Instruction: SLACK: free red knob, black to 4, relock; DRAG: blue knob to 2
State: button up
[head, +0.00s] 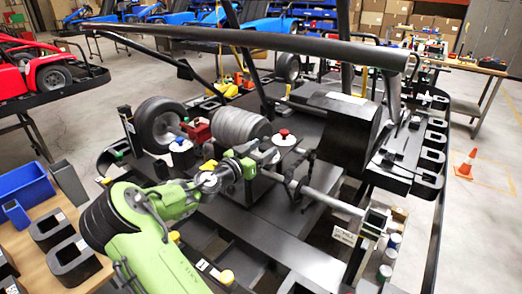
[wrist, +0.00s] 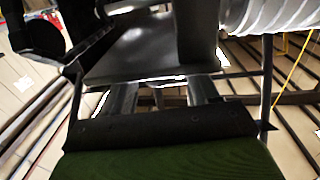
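The red knob (head: 284,133) sits on a white round dial to the right of the grey ribbed drum. The blue knob (head: 180,140) sits on another white dial, left of the drum. I cannot make out the black knob or any dial numbers. My green arm reaches in from the lower left, and my gripper (head: 264,157) is just left of and below the red knob, apart from it. In the wrist view its two grey fingers (wrist: 162,95) stand apart with nothing seen between them. No knob is recognisable in the wrist view.
The ribbed drum (head: 240,126) is close behind my gripper and fills the wrist view's upper right (wrist: 276,14). A silver shaft (head: 325,202) runs down to the right. A long black bar (head: 270,43) crosses above. A wheel (head: 160,124) stands at left.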

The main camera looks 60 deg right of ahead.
jog(key=c, duration=0.9)
jog(key=shift+w+d+m+g+y+b, duration=0.15)
jog(key=shift+m+g+y+b, duration=0.5)
jog(key=shift+m+g, duration=0.75)
jog(key=m+g+y+p, duration=0.1)
jog(key=g, duration=0.2)
jog(key=shift+w+r+m+g+y+p, duration=0.15)
jog(key=shift+r+m+g+y+p, duration=0.05)
jog(key=shift+m+g+y+p, duration=0.2)
jog(key=shift+f+m+g+y, duration=0.15)
jog(key=shift+m+g+y, duration=0.15)
jog(key=shift+g, duration=0.1)
jog(key=o, duration=1)
jog(key=p+v, duration=0.2)
jog(key=v, duration=1.3)
jog(key=shift+w+a+f, duration=0.1)
jog(key=shift+w+a, duration=0.1)
jog(key=shift+a, duration=0.15)
